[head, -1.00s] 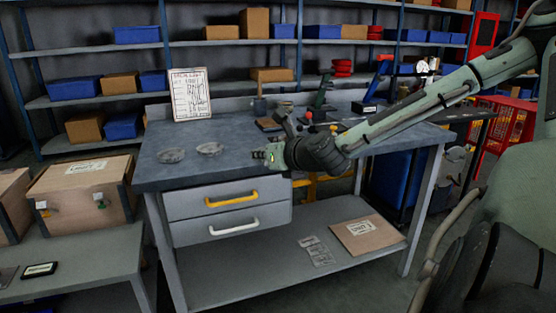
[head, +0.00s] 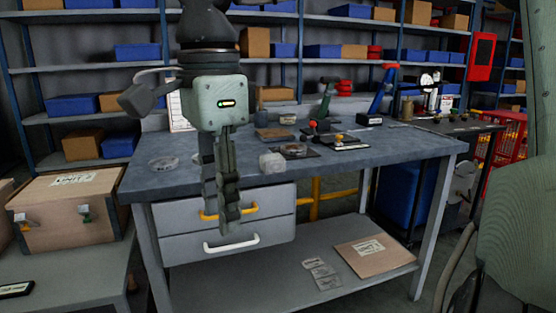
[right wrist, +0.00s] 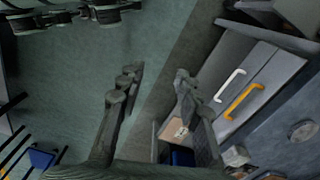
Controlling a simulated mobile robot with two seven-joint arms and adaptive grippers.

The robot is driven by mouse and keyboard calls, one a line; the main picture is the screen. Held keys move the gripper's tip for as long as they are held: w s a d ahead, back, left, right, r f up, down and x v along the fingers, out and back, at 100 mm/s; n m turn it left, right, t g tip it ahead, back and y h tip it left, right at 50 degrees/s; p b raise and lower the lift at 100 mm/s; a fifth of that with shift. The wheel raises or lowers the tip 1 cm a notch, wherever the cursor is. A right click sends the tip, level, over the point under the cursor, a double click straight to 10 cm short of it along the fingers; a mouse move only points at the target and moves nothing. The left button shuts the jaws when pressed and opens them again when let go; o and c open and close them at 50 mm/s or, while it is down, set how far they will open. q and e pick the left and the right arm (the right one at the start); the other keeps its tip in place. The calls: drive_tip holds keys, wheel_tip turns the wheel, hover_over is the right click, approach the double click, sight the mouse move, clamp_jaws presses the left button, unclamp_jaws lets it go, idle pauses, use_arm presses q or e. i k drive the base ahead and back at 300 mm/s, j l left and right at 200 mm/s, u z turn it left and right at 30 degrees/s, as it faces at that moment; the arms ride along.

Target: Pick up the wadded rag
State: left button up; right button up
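A pale grey crumpled lump (head: 271,161), which looks like the wadded rag, lies on the workbench top (head: 330,170) near its front edge. It seems to show at the lower right of the right wrist view (right wrist: 237,155). My right gripper (head: 222,225) points down in front of the bench's drawers, left of the lump and apart from it. In the right wrist view its two fingers (right wrist: 157,76) stand apart with only floor and bench parts seen between them, so it is open and empty. My left gripper is not in view.
A round dish (head: 163,163) lies at the bench's left. A dark mat (head: 297,151) with small parts lies just right of the lump. The yellow (head: 250,207) and white (head: 232,243) drawer handles stick out in front. A wooden crate (head: 75,210) stands at left.

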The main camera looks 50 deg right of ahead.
sight(273, 162)
drive_tip(key=i+l+z, duration=0.2)
drive_tip(key=i+l, duration=0.3)
drive_tip(key=i+l+z, duration=0.25)
drive_tip(key=i+l, duration=0.2)
drive_tip(key=i, duration=0.1)
